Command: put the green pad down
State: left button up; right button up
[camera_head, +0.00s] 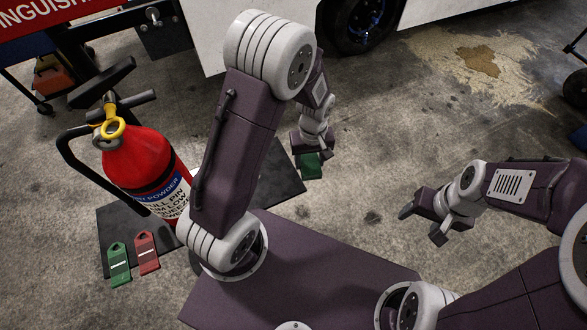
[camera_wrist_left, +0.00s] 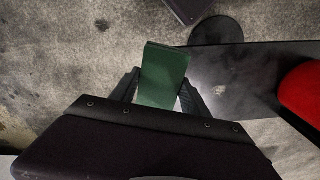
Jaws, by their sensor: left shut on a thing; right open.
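The green pad (camera_head: 311,166) is a small dark green block. My left gripper (camera_head: 310,153) is shut on it and holds it near the right edge of the dark mat. In the left wrist view the green pad (camera_wrist_left: 163,75) sits between the two fingers of my left gripper (camera_wrist_left: 160,92). I cannot tell how high the pad is above the surface below it. My right gripper (camera_head: 421,223) is open and empty over the concrete floor at the right.
A red fire extinguisher (camera_head: 147,160) stands on the dark mat (camera_head: 118,215) at the left. A green tag (camera_head: 119,265) and a red tag (camera_head: 147,253) lie near the mat's front edge. Concrete floor (camera_head: 375,185) is clear between my arms. A wheeled vehicle (camera_head: 440,12) stands behind.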

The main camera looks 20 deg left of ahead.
pick_arm(q)
jog(key=d, duration=0.1)
jog(key=d+m, duration=0.1)
jog(key=shift+w+d+b, duration=0.25)
jog(key=shift+d+b, duration=0.05)
jog(key=shift+s+d, duration=0.1)
jog(key=shift+d, duration=0.1)
jog(key=b, duration=0.2)
send_over(283, 176)
notch_tip(283, 176, down, 7)
notch_tip(283, 176, down, 4)
jog(key=shift+b, duration=0.7)
pick_arm(e)
notch_tip(283, 176, down, 4)
jog(key=shift+f, duration=0.25)
jog(key=shift+d, duration=0.1)
pick_arm(q)
jog(key=shift+f, duration=0.15)
jog(key=o, duration=1.6)
